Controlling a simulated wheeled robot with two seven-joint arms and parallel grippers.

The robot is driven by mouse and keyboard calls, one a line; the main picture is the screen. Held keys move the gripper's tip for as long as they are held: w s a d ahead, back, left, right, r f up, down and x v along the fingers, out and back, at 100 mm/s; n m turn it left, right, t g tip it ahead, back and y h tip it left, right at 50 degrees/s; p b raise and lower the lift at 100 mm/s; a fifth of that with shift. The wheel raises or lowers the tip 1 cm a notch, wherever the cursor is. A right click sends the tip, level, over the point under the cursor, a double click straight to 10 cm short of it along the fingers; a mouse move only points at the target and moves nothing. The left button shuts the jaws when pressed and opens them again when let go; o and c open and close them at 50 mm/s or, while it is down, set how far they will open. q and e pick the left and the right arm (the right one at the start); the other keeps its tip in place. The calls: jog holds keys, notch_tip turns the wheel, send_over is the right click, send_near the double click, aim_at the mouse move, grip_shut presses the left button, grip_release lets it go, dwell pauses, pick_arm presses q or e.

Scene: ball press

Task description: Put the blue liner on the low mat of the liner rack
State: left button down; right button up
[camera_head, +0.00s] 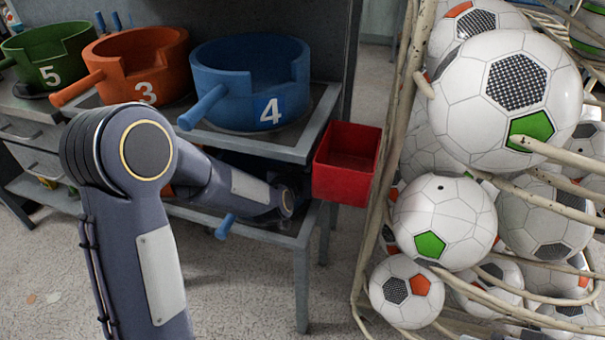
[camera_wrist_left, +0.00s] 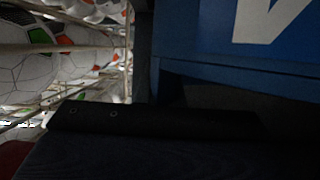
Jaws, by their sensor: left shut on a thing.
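A blue liner shows mainly by its blue handle (camera_head: 225,227), which sticks out at the front of the lower shelf of the liner rack (camera_head: 300,232). The rest of it is mostly hidden by my left arm and the upper shelf. My left forearm reaches in below the upper shelf. My left gripper (camera_wrist_left: 150,122) shows as a dark shape in the left wrist view, close under a blue wall with a white mark (camera_wrist_left: 235,40). It is shut on the blue liner; the contact itself is too dark to see. The low mat is hidden. My right gripper is out of view.
On the upper shelf stand a blue liner marked 4 (camera_head: 250,80), an orange one marked 3 (camera_head: 140,65) and a green one marked 5 (camera_head: 48,55). A red bin (camera_head: 346,165) hangs at the rack's right side. A cage of balls (camera_head: 445,220) stands further right.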

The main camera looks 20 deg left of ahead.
pick_arm(q)
jog(key=shift+r, duration=0.15)
jog(key=shift+f, duration=0.25)
jog(key=c, duration=1.6)
grip_release()
jog(key=shift+o, duration=0.2)
jog(key=shift+r, duration=0.1)
